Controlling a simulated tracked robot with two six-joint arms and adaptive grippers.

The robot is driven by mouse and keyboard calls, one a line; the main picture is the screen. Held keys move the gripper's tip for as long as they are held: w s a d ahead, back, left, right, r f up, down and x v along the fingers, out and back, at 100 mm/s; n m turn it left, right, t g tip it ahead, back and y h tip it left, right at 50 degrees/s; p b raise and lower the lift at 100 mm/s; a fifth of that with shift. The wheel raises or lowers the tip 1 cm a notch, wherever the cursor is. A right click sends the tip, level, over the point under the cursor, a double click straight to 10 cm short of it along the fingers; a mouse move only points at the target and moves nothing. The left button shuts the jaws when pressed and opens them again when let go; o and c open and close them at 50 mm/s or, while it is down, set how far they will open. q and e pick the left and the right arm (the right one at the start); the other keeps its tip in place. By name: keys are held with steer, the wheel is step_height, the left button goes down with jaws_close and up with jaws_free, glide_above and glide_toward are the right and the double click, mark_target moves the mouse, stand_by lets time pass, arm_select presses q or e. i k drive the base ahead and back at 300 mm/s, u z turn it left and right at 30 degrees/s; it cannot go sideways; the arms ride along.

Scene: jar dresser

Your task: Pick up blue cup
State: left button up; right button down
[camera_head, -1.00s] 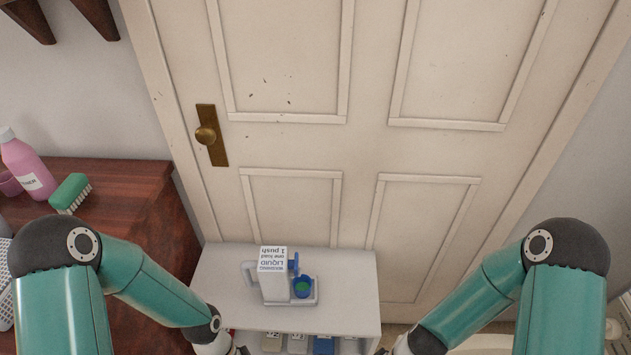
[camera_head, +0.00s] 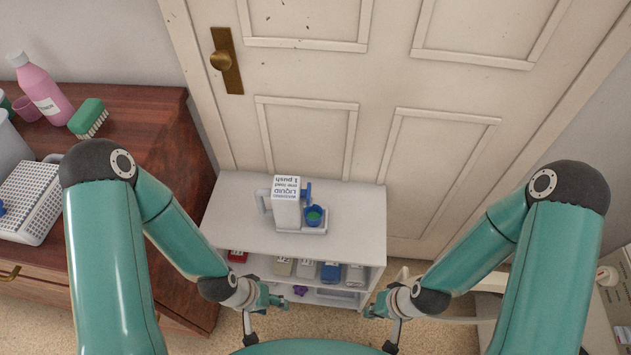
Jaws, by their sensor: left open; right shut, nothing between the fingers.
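The small blue cup (camera_head: 313,215) stands upright on a white base on top of the white shelf unit, right beside the white liquid dispenser (camera_head: 286,203). Its inside looks green. My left gripper (camera_head: 268,312) is open and empty, in front of the shelf unit and lower in the picture than the cup. My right gripper (camera_head: 382,325) is shut and empty, to the right in front of the unit. Both grippers are well apart from the cup. Parts of the fingers are small and hard to make out.
The white shelf unit (camera_head: 355,215) has several jars on its lower shelf and free room on its top. A wooden dresser (camera_head: 135,120) at left holds a pink bottle (camera_head: 45,92), a green brush (camera_head: 88,118) and a white basket (camera_head: 30,200). A panelled door (camera_head: 305,135) stands behind.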

mark_target(313, 215)
steer(key=z, duration=0.1)
steer(key=i, duration=0.2)
steer(key=u, duration=2.75)
steer(key=k, duration=0.5)
steer(key=z, duration=0.3)
steer(key=i, duration=0.2)
steer(key=z, duration=0.8)
